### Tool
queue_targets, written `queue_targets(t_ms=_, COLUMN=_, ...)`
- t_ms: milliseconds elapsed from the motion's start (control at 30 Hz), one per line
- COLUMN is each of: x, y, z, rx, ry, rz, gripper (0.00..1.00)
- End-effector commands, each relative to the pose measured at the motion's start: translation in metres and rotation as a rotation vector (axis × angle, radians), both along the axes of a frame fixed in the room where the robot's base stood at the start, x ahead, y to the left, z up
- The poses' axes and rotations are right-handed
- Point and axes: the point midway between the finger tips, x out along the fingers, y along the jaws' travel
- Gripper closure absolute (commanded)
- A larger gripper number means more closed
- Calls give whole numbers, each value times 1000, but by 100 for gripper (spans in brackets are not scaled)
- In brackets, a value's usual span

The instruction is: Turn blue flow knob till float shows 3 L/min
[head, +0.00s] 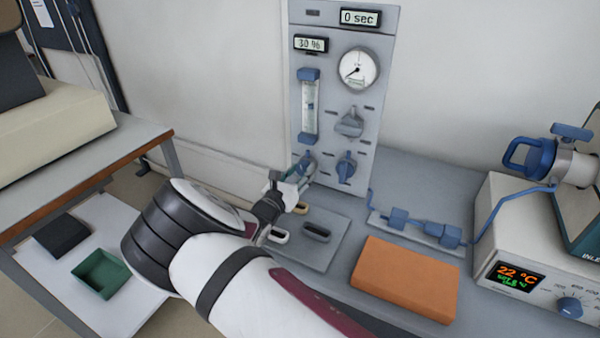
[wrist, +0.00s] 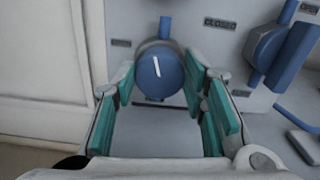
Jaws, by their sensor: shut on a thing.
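The blue flow knob (wrist: 160,72) is round with a white pointer line, which runs nearly upright in the wrist view. My gripper (wrist: 159,82) has its teal finger pads on either side of the knob and is shut on it. In the head view the knob (head: 304,162) is partly covered by my gripper (head: 302,176) at the lower left of the grey panel. Above it stands the flow tube (head: 309,118) with blue end caps. A small dark float (head: 310,106) seems to sit about mid-tube; the scale is too small to read.
A blue-handled valve (head: 347,167), also in the wrist view (wrist: 275,50), is close right of the knob. A grey selector knob (head: 349,123) and dial gauge (head: 357,68) are above. An orange block (head: 405,278) lies on the bench, with a furnace controller (head: 535,275) at right.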

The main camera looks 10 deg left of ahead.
Motion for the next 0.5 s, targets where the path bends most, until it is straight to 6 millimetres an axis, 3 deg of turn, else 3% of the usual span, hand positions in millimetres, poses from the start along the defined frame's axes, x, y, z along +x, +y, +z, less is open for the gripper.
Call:
queue_targets(t_ms=200, x=0, y=0, z=0, rx=1, ry=-1, rz=0, gripper=89)
queue_targets(t_ms=233, x=0, y=0, z=0, rx=1, ry=-1, rz=0, gripper=59)
queue_targets(t_ms=300, x=0, y=0, z=0, rx=1, ry=-1, rz=0, gripper=43)
queue_targets(t_ms=500, x=0, y=0, z=0, rx=1, ry=-1, rz=0, gripper=41)
